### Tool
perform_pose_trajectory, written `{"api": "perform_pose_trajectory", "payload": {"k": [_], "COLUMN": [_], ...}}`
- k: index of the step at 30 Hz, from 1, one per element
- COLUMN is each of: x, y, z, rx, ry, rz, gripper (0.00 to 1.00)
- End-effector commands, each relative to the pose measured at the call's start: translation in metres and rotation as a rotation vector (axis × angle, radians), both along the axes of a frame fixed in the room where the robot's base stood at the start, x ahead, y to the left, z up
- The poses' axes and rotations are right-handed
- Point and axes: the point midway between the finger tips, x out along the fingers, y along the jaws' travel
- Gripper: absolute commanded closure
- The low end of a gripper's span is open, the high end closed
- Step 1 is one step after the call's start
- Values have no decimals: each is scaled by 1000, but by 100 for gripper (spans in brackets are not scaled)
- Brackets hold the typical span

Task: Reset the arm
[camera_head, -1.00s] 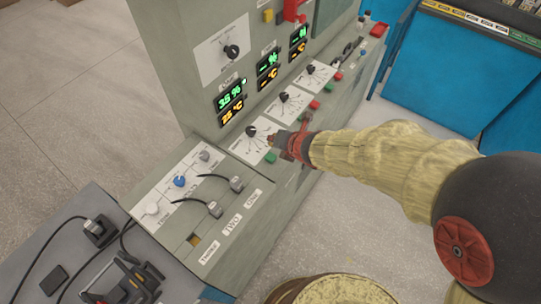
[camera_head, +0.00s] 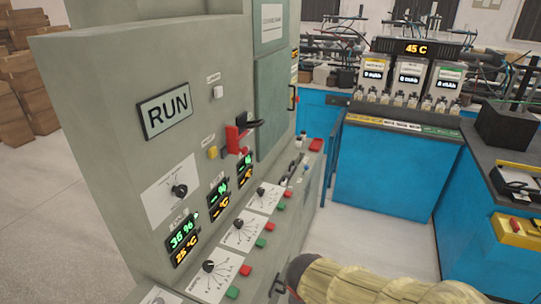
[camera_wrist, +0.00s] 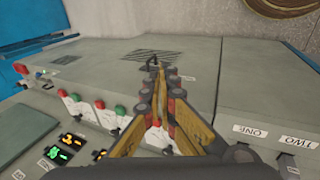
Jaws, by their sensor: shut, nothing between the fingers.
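My gripper (camera_wrist: 157,72) shows in the wrist view with its two fingers together and nothing between them. It points over the grey sloped console (camera_wrist: 195,55) with its red and green buttons. In the head view only my arm's yellow-sleeved part shows at the bottom right of centre, and the fingers are mostly out of sight past the lower edge. The console's panel (camera_head: 240,234) with black knobs lies just left of the arm. I cannot tell from the pictures whether the fingers touch the console.
The tall grey cabinet (camera_head: 110,80) carries a RUN sign (camera_head: 165,111), a red lever (camera_head: 237,138) and lit displays. Blue benches (camera_head: 385,170) stand behind, with a battery rack (camera_head: 410,85) reading 45 C. Open floor lies between console and benches. Boxes (camera_head: 30,85) are stacked far left.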

Motion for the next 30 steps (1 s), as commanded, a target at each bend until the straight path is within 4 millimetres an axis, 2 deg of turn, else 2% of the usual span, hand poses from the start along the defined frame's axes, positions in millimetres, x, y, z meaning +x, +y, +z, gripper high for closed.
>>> {"api": "perform_pose_trajectory", "payload": {"k": [1, 3, 6, 9, 10, 13, 16, 21, 30], "x": [-19, -52, -98, -129, -134, -138, -138, -138, -138], "y": [-21, -43, -63, -73, -75, -87, -100, -106, -106], "z": [22, 46, 80, 110, 119, 148, 167, 169, 169], "rx": [64, 155, 299, 426, 457, 541, 573, 574, 572], "ry": [13, 43, 73, 65, 52, -33, -99, -111, -112], "rz": [-199, -461, -779, -953, -978, -1024, -1049, -1070, -1067], "gripper": [100, 100, 100, 100, 100, 100, 100, 100, 100]}}
